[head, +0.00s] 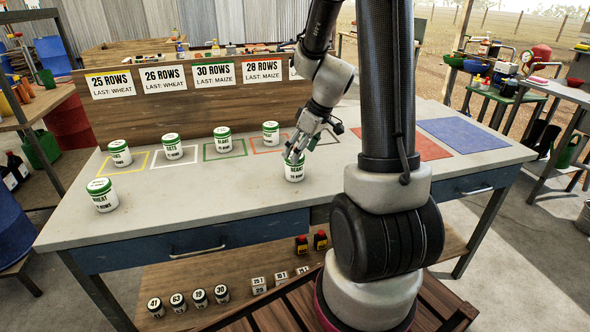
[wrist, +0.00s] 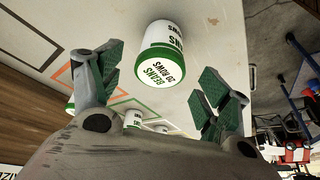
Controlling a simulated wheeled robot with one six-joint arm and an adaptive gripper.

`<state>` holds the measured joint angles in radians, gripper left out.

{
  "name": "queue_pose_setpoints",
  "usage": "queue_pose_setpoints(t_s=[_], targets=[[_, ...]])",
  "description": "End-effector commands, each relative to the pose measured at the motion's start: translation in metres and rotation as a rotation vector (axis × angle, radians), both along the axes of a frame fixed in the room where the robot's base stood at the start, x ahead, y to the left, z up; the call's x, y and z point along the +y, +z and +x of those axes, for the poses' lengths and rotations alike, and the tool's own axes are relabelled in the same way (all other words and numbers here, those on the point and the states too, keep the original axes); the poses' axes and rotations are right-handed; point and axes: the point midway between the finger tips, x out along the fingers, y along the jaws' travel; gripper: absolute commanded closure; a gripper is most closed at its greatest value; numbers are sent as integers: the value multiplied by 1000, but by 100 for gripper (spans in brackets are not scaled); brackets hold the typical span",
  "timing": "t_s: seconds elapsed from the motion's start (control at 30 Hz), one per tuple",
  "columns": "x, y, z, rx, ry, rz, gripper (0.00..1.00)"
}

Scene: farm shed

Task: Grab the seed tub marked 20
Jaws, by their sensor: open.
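The seed tub (head: 295,172) is white with a green band and stands upright near the middle of the workbench. In the wrist view this tub (wrist: 160,55) has a lid reading BEANS and what looks like 20 ROWS. My gripper (head: 297,155) is over the tub in the head view, pointing down at it. In the wrist view my gripper (wrist: 163,68) is open, with the tub ahead between its green-padded fingers and gaps on both sides. I cannot tell whether the fingertips reach down past the lid.
Other similar tubs stand on the bench (head: 240,192): a wheat tub (head: 102,195) at front left and several in a row behind, including one by the green outline (head: 223,139). Row signs (head: 214,74) hang on the back board. Bare bench lies left of the tub.

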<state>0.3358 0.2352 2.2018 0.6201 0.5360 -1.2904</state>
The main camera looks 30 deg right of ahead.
Motion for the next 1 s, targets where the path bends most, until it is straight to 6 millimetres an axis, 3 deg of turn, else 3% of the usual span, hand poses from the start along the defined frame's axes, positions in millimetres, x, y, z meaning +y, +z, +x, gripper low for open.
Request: queue_pose_setpoints(t_s=[0.17, 0.7, 0.97, 1.0], targets=[[-1, -3, 2, -22, 74, -34, 23], [16, -68, 25, -21, 80, -36, 23], [17, -71, 27, -24, 81, -36, 23], [17, -71, 27, -24, 81, -36, 27]])
